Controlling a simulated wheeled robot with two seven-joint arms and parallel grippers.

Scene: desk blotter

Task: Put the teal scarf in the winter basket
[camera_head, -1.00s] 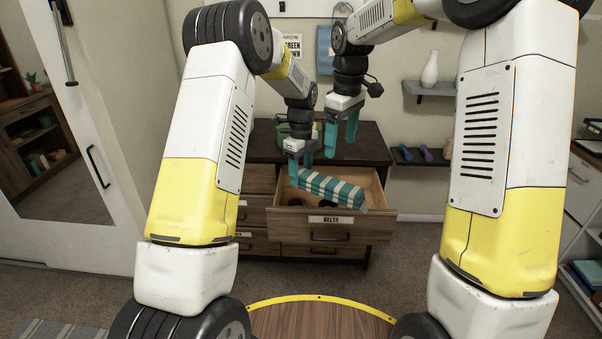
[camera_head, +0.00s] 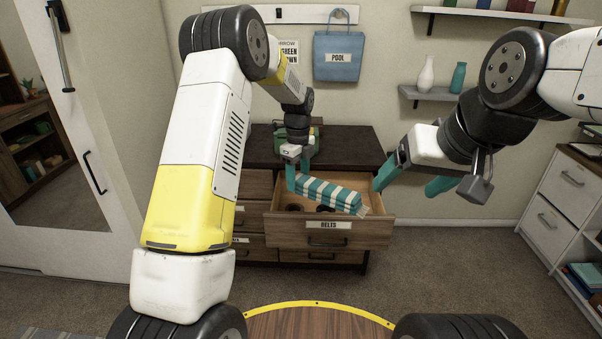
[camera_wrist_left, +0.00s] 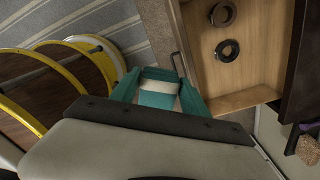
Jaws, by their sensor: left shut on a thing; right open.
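The teal scarf (camera_head: 328,194), striped with white and folded into a long block, is at the open drawer of the dresser. My left gripper (camera_head: 293,180) is shut on its left end. In the left wrist view the scarf (camera_wrist_left: 158,88) sits between the two teal fingers (camera_wrist_left: 160,95), beside the drawer's front edge; I cannot tell whether it touches the drawer. My right gripper (camera_head: 414,182) is open and empty, to the right of the scarf and apart from it. I see no basket labelled winter.
The open drawer (camera_head: 331,231) is labelled BELTS; the wrist view shows dark rolled belts (camera_wrist_left: 227,51) in it. A blue POOL bag (camera_head: 337,55) hangs on the wall. Vases (camera_head: 426,75) stand on a shelf. A white cabinet (camera_head: 560,215) is at right. Carpet right of the dresser is clear.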

